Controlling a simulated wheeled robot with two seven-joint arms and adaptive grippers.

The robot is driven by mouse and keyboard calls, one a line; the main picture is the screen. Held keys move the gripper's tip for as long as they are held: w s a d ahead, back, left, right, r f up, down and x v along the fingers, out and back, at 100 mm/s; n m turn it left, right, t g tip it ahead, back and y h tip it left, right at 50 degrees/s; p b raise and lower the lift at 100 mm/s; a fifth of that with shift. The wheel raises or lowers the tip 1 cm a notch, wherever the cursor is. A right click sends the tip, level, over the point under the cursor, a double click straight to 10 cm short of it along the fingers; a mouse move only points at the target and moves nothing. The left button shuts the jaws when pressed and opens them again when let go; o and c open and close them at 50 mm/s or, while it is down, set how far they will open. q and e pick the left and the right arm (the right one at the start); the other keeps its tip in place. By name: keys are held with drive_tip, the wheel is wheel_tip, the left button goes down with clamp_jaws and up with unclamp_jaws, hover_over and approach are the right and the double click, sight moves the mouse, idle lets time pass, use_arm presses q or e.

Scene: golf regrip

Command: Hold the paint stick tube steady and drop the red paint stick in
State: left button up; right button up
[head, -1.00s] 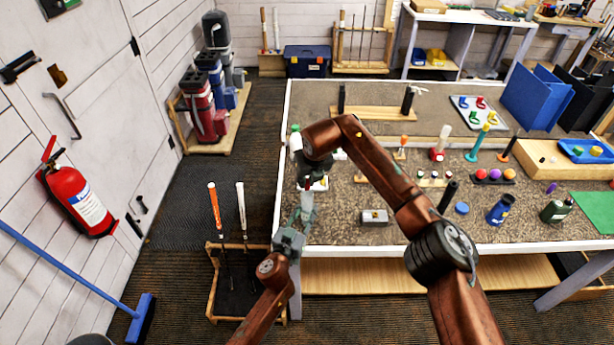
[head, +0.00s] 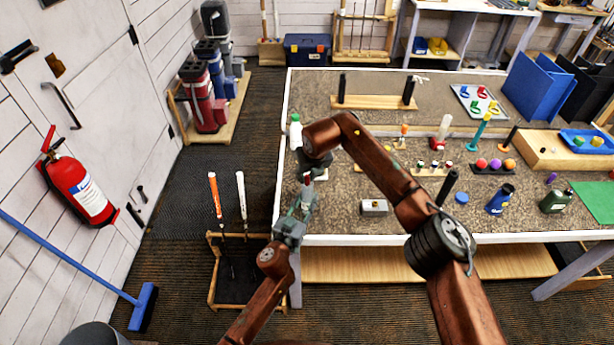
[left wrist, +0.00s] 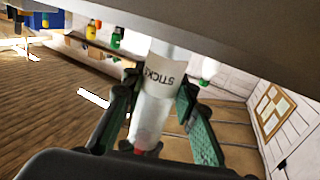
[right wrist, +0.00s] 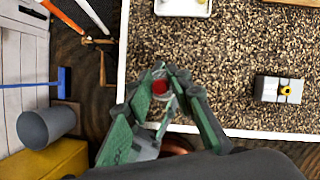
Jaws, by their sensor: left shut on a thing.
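The clear paint stick tube (left wrist: 150,115), with a pale label lettered STICKS, is between the fingers of my left gripper (left wrist: 158,100), which is shut on it beside the table's near left corner. Red from the paint stick (left wrist: 140,152) shows at the tube's lower end in the left wrist view. From above, in the right wrist view, the red stick (right wrist: 160,87) appears within the tube's round outline. My right gripper (right wrist: 162,95) is over the tube with its fingers apart, one on each side. In the head view my right arm partly hides the tube's top.
The table (head: 345,238) has its edge just right of the tube. A small grey block (head: 374,207) and several bottles and balls stand farther right. A rack with two clubs (head: 213,270) stands on the floor to the left.

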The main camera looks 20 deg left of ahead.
drive_tip(key=shift+o, duration=0.9)
drive_tip(key=shift+f, duration=0.2)
drive_tip(key=v, duration=1.2)
drive_tip(key=shift+r, duration=0.15)
use_arm(q)
drive_tip(key=o, duration=1.2)
